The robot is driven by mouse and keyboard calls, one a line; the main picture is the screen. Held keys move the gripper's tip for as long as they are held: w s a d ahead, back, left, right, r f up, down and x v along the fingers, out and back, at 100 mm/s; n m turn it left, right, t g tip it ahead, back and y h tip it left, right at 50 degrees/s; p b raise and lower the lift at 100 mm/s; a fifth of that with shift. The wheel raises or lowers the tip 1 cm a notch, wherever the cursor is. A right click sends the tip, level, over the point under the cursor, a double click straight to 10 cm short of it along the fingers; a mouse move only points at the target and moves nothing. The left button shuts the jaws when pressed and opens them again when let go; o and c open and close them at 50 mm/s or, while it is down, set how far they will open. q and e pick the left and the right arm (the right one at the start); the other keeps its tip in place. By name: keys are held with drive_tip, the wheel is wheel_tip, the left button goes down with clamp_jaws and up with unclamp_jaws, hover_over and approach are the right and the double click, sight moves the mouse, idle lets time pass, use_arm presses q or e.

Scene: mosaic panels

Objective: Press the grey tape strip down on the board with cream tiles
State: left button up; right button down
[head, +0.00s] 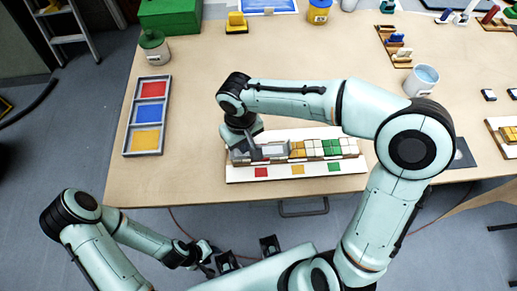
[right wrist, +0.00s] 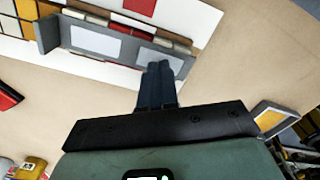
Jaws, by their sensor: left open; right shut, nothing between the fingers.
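The white board (head: 235,172) lies near the table's front edge, with cream, yellow and green tiles in its rows and red, yellow and green squares along its front. A grey strip-like piece (head: 261,153) with pale rectangles lies over its left part; it also shows in the right wrist view (right wrist: 85,42). I cannot tell whether it lies flat. My right gripper (head: 254,152) is shut and empty, fingertips (right wrist: 159,68) pointing down at one end of the grey piece; contact is unclear. My left gripper (head: 209,264) is open, low in front of the table, away from the board.
A grey tray (head: 126,153) with red, blue and yellow sections lies on the left. A lidded jar (head: 154,47) and green box (head: 170,14) stand behind it. A white cup (head: 421,80) and small tile boards are on the right. Table between tray and board is clear.

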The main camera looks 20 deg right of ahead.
use_arm(q)
drive_tip(key=shift+s+f+b, duration=0.35)
drive_tip(key=shift+f+b, duration=0.2)
drive_tip(key=shift+f, duration=0.1)
use_arm(e)
drive_tip(key=shift+f, duration=0.85)
use_arm(q)
drive_tip(key=shift+r, duration=0.1)
use_arm(e)
drive_tip(key=shift+r, duration=0.15)
drive_tip(key=shift+r+p, duration=1.45)
drive_tip(key=shift+r, duration=0.75)
use_arm(q)
drive_tip(key=w+r+p, duration=0.2)
drive_tip(key=w+r, duration=0.2)
drive_tip(key=r, duration=0.2)
use_arm(e)
wheel_tip(320, 180, up, 4)
drive_tip(key=shift+f, duration=0.25)
use_arm(q)
drive_tip(key=shift+f, duration=0.1)
